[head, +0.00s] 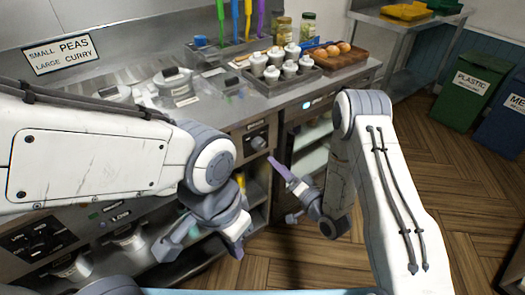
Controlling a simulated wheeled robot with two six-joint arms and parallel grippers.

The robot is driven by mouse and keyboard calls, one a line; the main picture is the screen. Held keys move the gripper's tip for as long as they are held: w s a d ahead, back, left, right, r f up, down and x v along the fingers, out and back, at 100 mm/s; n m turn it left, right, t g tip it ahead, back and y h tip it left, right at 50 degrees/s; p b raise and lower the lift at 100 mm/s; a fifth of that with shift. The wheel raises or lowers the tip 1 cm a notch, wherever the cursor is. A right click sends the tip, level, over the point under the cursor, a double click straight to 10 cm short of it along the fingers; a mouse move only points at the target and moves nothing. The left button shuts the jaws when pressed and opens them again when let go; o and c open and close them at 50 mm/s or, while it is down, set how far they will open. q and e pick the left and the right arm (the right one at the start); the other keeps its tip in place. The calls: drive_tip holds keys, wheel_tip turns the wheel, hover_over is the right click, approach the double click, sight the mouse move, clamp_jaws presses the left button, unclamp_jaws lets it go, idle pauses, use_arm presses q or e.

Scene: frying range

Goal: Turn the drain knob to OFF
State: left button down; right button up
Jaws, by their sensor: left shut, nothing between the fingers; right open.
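A round grey knob (258,143) sits on a dark plate on the counter's front panel, near the middle of the head view. It may be the drain knob, but its marking is too small to read, so its setting cannot be told. My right gripper (284,190) is open and empty, below and slightly right of this knob. Its purple-tinted upper finger points up toward the knob with a gap between them. My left gripper (168,246) is shut and empty, low in front of the cabinet, left of the knob. My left arm hides part of the front panel.
A steel counter (215,112) carries a tray of white-topped pots (272,73), a wooden tray (338,62) and jars (284,29). A dark control panel (35,236) is at lower left. Open shelves (312,160) lie right of the knob. Wooden floor is clear at right, before the bins (470,90).

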sight(261, 147)
drive_tip(key=x, duration=1)
drive_tip(key=shift+w+a+p, duration=0.1)
drive_tip(key=shift+p, duration=0.2)
clamp_jaws()
